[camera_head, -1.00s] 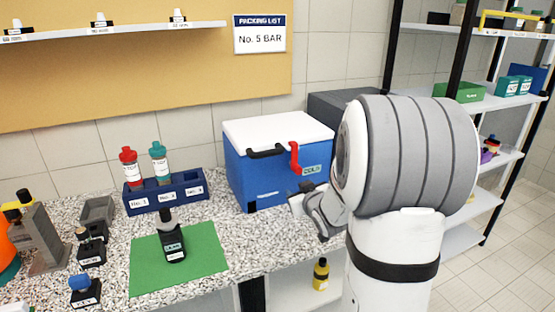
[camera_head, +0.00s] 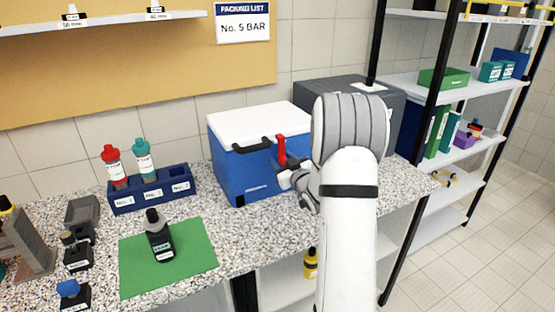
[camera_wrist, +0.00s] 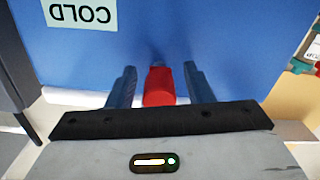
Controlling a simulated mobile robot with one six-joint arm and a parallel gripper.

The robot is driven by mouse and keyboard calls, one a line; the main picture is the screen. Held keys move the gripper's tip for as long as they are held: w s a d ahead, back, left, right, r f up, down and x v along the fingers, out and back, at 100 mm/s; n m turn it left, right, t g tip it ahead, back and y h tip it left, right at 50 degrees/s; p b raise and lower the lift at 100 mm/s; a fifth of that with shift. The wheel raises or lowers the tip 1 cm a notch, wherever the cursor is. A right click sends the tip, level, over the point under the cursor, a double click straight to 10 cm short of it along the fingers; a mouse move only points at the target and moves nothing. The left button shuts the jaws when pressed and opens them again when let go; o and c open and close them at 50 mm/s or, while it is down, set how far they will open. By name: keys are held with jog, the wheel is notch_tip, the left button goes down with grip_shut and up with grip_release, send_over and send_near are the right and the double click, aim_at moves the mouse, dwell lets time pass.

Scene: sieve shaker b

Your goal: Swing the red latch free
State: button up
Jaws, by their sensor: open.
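The red latch (camera_head: 281,150) is on the front of the blue cooler box (camera_head: 236,172), near its right side, and stands upright in the head view. In the wrist view the red latch (camera_wrist: 159,86) lies between the two fingers of my gripper (camera_wrist: 158,76), with a small gap on each side. My gripper (camera_head: 287,176) is open around the latch's lower part, which it partly hides in the head view. The cooler's white lid (camera_head: 258,124) looks closed. Its COLD label (camera_wrist: 80,13) shows upside down in the wrist view.
A dark grey box (camera_head: 340,90) stands right behind the cooler. A blue rack (camera_head: 152,198) with red and teal bottles is to the left. The counter (camera_head: 225,230) before the cooler is clear.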

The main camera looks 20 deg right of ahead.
jog(key=shift+w, duration=0.2)
jog(key=shift+c, duration=0.2)
grip_shut()
